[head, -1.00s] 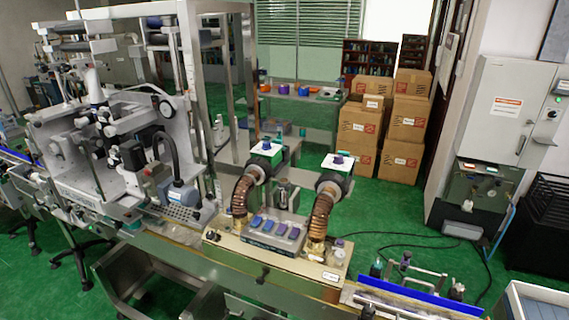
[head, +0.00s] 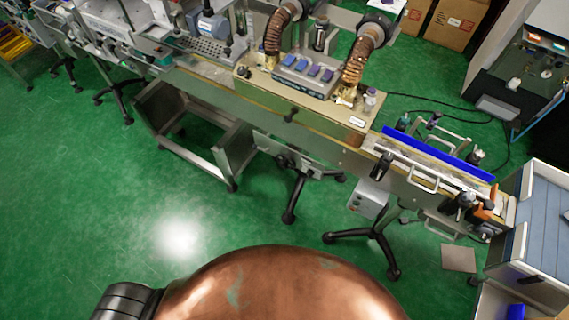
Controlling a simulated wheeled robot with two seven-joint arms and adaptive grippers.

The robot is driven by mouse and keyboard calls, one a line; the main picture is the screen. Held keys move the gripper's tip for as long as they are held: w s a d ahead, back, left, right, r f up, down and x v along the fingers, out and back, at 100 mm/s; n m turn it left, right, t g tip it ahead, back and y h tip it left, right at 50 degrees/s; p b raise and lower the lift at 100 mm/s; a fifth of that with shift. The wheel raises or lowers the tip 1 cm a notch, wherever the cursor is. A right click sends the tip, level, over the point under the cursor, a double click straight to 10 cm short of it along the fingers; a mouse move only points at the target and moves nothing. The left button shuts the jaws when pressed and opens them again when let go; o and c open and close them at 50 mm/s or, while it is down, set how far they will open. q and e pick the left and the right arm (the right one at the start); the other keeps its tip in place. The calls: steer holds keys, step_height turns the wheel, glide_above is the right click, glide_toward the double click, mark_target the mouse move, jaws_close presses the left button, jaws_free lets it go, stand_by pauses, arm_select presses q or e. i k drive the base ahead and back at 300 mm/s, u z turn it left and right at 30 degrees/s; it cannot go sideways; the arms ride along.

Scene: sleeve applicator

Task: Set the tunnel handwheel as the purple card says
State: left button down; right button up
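The tunnel appears to be the long beige box (head: 325,117) on the conveyor line, with two ribbed brown hoses (head: 357,63) rising from its top. A small dark round knob (head: 290,115) sits on its front face; I cannot tell whether this is the handwheel or how it is set. A grey panel (head: 303,80) on top carries several blue and purple pieces (head: 314,71). I cannot make out a purple card or any writing. Neither of my grippers is in view.
A conveyor stretch with a blue rail (head: 437,153) runs right of the box. A steel trough frame (head: 190,143) stands at left, and stand legs with casters (head: 290,217) are below. Cables (head: 455,113) lie behind. The green floor (head: 110,225) in front is mostly clear.

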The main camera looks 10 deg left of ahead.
mark_target(283, 162)
steer(key=u, duration=2.3)
steer(key=i, duration=2.65)
steer(key=z, duration=3.15)
